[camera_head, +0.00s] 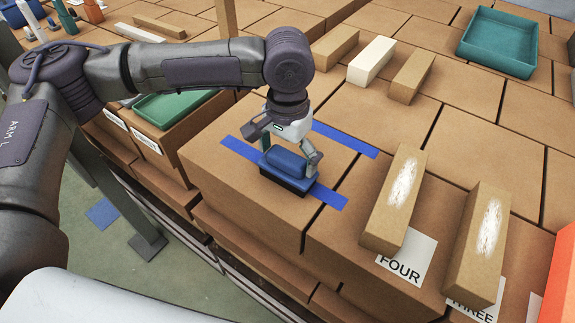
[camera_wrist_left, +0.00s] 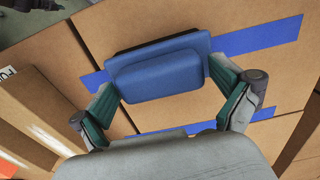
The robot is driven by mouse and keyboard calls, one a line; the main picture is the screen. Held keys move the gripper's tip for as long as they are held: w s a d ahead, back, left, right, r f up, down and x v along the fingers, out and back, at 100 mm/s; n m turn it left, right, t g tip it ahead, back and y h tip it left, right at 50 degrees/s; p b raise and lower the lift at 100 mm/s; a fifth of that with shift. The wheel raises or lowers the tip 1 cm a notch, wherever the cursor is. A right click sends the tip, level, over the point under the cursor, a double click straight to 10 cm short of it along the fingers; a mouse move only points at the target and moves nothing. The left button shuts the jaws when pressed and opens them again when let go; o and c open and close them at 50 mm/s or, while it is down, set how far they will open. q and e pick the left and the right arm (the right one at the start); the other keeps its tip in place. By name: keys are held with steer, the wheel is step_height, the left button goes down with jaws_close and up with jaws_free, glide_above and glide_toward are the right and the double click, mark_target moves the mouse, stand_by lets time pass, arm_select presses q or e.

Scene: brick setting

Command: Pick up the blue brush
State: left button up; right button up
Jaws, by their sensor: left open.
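The blue brush (camera_head: 287,164) lies on a brown box top between two strips of blue tape. It has a blue body with a dark lower edge. My left gripper (camera_head: 290,150) is right above it, with its fingers spread on either side. In the left wrist view the brush (camera_wrist_left: 158,72) sits between the two open green-padded fingers of the left gripper (camera_wrist_left: 170,108), near their tips. I cannot tell whether either finger touches it. My right gripper is in neither view.
Two brown bricks with white marks (camera_head: 398,195) (camera_head: 478,240) lie to the right near labels FOUR and THREE. A white brick (camera_head: 371,60) and brown bricks lie behind. A teal tray (camera_head: 500,42) is at the back right, and a green tray (camera_head: 172,106) at left.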

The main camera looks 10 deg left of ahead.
mark_target(293, 156)
arm_select(q)
steer(key=c, duration=1)
steer(key=shift+r, duration=0.15)
steer(key=shift+r, duration=0.25)
steer(key=r+b, duration=0.1)
steer(key=d+r, duration=0.1)
steer(key=r, duration=0.1)
steer(key=shift+w+r+b, duration=0.1)
steer(key=shift+r+b, duration=0.2)
steer(key=shift+b, duration=0.05)
steer(key=shift+w+d+r+b, duration=0.35)
steer(key=shift+d+r, duration=0.75)
steer(key=shift+d, duration=0.65)
steer(key=shift+w+d+r+b, duration=0.3)
steer(key=shift+d+r, duration=0.85)
steer(key=shift+d, duration=0.6)
steer(key=shift+w+d+r+b, duration=0.35)
steer(key=shift+d+r, duration=0.75)
steer(key=shift+d, duration=0.65)
